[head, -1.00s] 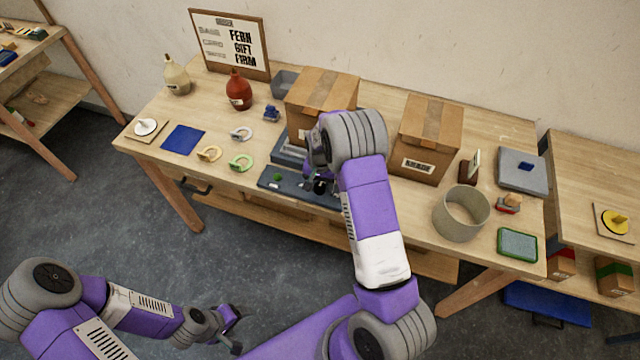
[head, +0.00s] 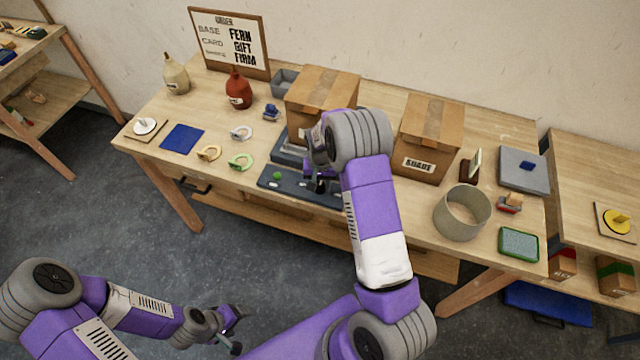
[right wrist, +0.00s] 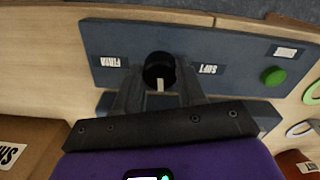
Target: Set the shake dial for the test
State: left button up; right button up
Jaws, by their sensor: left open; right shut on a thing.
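The shake dial (right wrist: 158,68) is a round black knob with a white pointer mark, on a dark blue-grey panel (right wrist: 115,38). In the right wrist view a label reading FIRM (right wrist: 106,62) is left of the dial and one reading SOFT (right wrist: 208,70) is right of it, both upside down. The pointer mark faces down in that view, between the labels. My right gripper (right wrist: 158,88) is shut on the dial; in the head view my right gripper (head: 320,184) mostly hides it. My left gripper (head: 232,328) is open and empty, low in front of the table.
The panel carries a green button (right wrist: 273,76). The order board (head: 229,43) reads FERN, GIFT and FIRM. A cardboard box (head: 321,88) stands behind the panel, another (head: 428,132) to its right. Rings (head: 241,162) lie left of the panel.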

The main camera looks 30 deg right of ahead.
aim_at(320, 185)
jog(key=n+b, duration=0.2)
jog(key=n, duration=0.3)
jog(key=n+b, duration=0.1)
jog(key=n, duration=0.4)
jog(key=shift+n, duration=0.3)
dwell(0.4)
jog(key=o, duration=1.1)
jog(key=shift+c, duration=0.2)
notch_tip(320, 185, up, 8)
jog(key=shift+f, duration=0.15)
jog(key=shift+f, duration=0.1)
